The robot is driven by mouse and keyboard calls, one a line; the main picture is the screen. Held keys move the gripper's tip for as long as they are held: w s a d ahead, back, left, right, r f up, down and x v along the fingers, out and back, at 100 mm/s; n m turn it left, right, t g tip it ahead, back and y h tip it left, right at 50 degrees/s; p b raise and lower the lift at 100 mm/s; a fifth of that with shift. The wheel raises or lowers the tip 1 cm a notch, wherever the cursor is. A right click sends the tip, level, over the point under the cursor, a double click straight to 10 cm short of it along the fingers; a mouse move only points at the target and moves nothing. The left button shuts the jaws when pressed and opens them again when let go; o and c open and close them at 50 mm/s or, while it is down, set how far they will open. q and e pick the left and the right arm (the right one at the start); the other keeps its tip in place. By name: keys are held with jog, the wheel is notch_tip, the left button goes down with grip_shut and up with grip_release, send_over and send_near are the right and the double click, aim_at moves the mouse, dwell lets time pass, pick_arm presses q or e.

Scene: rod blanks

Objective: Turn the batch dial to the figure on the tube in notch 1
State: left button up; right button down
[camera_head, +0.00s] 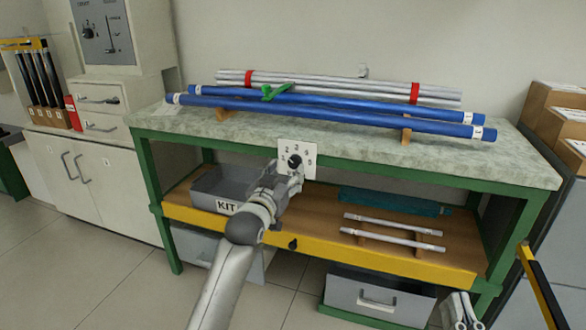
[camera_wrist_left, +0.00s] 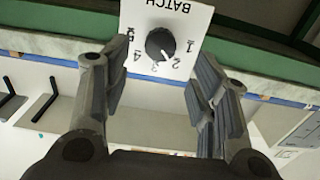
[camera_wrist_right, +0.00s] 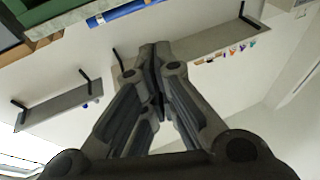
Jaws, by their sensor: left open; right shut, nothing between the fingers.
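The batch dial (camera_head: 294,160) is a black knob on a white plate at the bench's front edge. In the left wrist view the dial (camera_wrist_left: 160,44) appears upside down, with figures 1 to 5; its white mark points about between 2 and 3. My left gripper (camera_head: 291,178) is open just in front of the plate, its fingers (camera_wrist_left: 158,85) either side of the knob's line and apart from it. My right gripper (camera_wrist_right: 157,55) is shut and empty. Two pale tubes (camera_head: 393,223) lie on wooden rests on the lower shelf; their labels are unreadable and no notch numbers show.
Blue tubes (camera_head: 330,112) and a red-banded silver bundle (camera_head: 330,83) lie on the bench top (camera_head: 465,153), with a green clamp (camera_head: 275,92). A grey KIT bin (camera_head: 208,196) and a teal item (camera_head: 390,203) sit on the lower shelf. Cardboard boxes (camera_head: 555,110) stand at right.

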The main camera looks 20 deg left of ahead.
aim_at(294, 163)
pick_arm(q)
jog(key=w+b, duration=0.1)
jog(key=w, duration=0.4)
jog(key=shift+w+d, duration=0.1)
jog(key=shift+w, duration=0.35)
pick_arm(e)
jog(key=s+r+t+y, duration=0.1)
jog(key=s+r+t, duration=0.3)
jog(key=r, duration=0.3)
jog(key=shift+t+y, duration=0.3)
jog(key=shift+t, duration=0.2)
pick_arm(q)
jog(key=shift+c, duration=0.4)
jog(key=c, duration=0.9)
pick_arm(e)
jog(key=shift+w, duration=0.1)
